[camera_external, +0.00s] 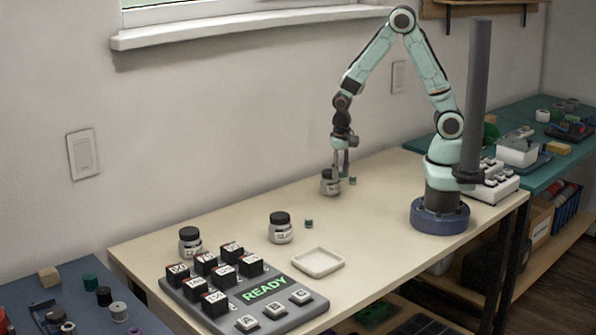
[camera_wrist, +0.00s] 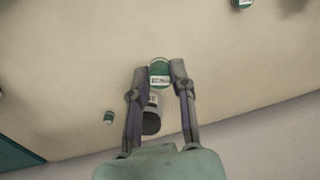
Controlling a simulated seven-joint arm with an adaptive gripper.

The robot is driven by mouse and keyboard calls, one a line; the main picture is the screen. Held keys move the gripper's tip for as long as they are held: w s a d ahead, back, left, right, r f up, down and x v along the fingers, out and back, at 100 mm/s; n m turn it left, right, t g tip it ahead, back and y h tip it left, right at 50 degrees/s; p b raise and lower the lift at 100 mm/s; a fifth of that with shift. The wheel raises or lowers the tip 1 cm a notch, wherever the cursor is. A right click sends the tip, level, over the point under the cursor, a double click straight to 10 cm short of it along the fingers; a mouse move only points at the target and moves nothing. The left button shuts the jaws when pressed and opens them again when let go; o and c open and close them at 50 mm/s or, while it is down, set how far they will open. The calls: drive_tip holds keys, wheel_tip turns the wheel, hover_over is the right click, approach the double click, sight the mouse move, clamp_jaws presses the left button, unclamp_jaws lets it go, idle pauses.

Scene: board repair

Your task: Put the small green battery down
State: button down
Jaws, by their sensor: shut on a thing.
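My gripper (camera_wrist: 160,70) is shut on the small green battery (camera_wrist: 159,77), which has a white label and shows between the two fingertips in the wrist view. In the external view my gripper (camera_external: 341,174) is low over the far part of the wooden table, close beside a dark-lidded jar. The held battery cannot be made out there. I cannot tell whether it touches the table.
The dark-lidded jar (camera_external: 330,184) stands right by my fingers; it also shows in the wrist view (camera_wrist: 151,121). A small green piece (camera_external: 352,180) lies close by, another (camera_external: 308,224) farther forward. An empty tray (camera_external: 318,263) and a READY panel (camera_external: 265,289) are in front.

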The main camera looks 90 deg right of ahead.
drive_tip(key=s+a+r+n, duration=0.2)
drive_tip(key=a+n, duration=0.1)
drive_tip(key=a, duration=0.7)
drive_tip(key=s+a+r+n, duration=0.2)
drive_tip(key=s+a, duration=0.1)
drive_tip(key=a, duration=0.7)
hover_over(313, 262)
drive_tip(key=shift+n, duration=0.3)
drive_tip(key=f, duration=0.9)
drive_tip(key=shift+s+d+f, duration=0.2)
drive_tip(key=shift+s+d, duration=0.15)
drive_tip(key=shift+s, duration=0.05)
drive_tip(key=shift+w+a+f, duration=0.1)
drive_tip(key=shift+w+f, duration=0.05)
drive_tip(key=shift+f, duration=0.05)
drive_tip(key=shift+w+a+f, duration=0.1)
drive_tip(key=shift+w+f, duration=0.05)
drive_tip(key=shift+f, duration=0.8)
drive_tip(key=shift+w+a+f, duration=0.1)
drive_tip(key=shift+f, duration=0.8)
drive_tip(key=shift+f, duration=0.15)
drive_tip(key=c, duration=1)
unclamp_jaws()
drive_tip(key=shift+o, duration=0.2)
